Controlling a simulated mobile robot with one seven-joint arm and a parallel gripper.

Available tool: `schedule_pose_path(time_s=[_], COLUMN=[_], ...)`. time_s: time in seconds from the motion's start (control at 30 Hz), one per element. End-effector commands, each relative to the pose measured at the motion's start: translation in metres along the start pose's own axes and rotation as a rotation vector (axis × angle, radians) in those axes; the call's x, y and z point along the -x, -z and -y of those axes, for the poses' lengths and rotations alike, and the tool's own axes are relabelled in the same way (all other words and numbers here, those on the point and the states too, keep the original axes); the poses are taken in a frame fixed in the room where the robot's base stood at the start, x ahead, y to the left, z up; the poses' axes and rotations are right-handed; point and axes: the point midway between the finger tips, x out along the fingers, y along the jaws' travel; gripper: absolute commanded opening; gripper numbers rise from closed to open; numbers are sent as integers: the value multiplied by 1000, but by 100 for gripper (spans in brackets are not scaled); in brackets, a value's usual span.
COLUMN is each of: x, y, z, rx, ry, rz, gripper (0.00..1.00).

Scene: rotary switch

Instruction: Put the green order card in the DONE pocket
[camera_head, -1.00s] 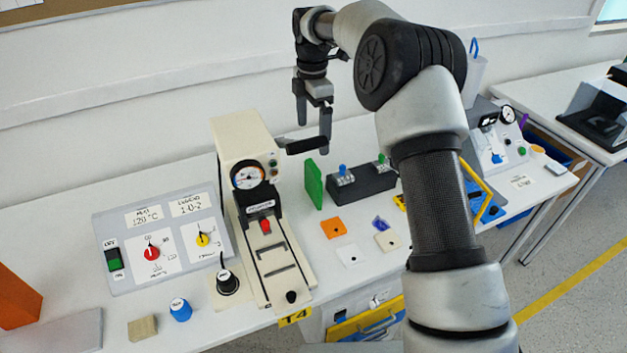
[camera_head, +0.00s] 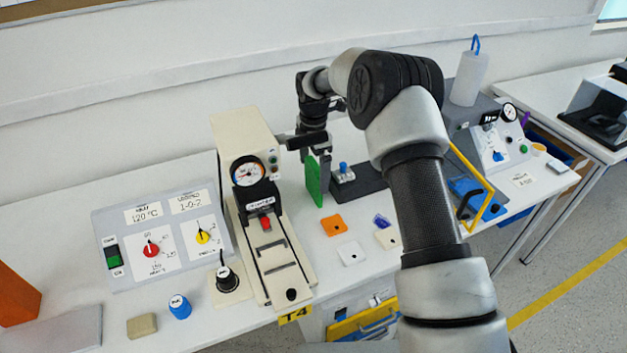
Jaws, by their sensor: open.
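The green order card (camera_head: 314,184) stands upright on the table, just right of the cream machine. My gripper (camera_head: 317,163) points down at the card's upper edge, with its jaws open. One finger shows along the card's right side; the other is partly hidden, so I cannot tell whether the fingers touch the card. No label reading DONE is legible, and I cannot pick out the pocket.
The cream press (camera_head: 234,136) stands close left of my gripper. A dark block with a blue-topped lever (camera_head: 343,171) is close right. Small orange (camera_head: 334,225) and white (camera_head: 351,252) tiles lie in front. A grey control panel (camera_head: 122,278) is at left.

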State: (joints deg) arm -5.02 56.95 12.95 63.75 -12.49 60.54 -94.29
Motion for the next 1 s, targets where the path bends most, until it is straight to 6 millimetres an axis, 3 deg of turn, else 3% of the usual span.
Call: schedule_pose_path(time_s=[0.13, 0.37, 0.6, 0.67, 0.87, 1.0], x=[-22, -26, -26, -26, -24, -10], y=[1, 0, 0, 0, 0, 0], z=[0, 0, 0, 0, 0, -1], rx=[1, 1, 0, 0, 0, 0], ry=[2, 1, 0, 0, 0, -4], rz=[-1, -1, 0, 0, 0, 0], gripper=[100, 100, 63, 56, 56, 56])
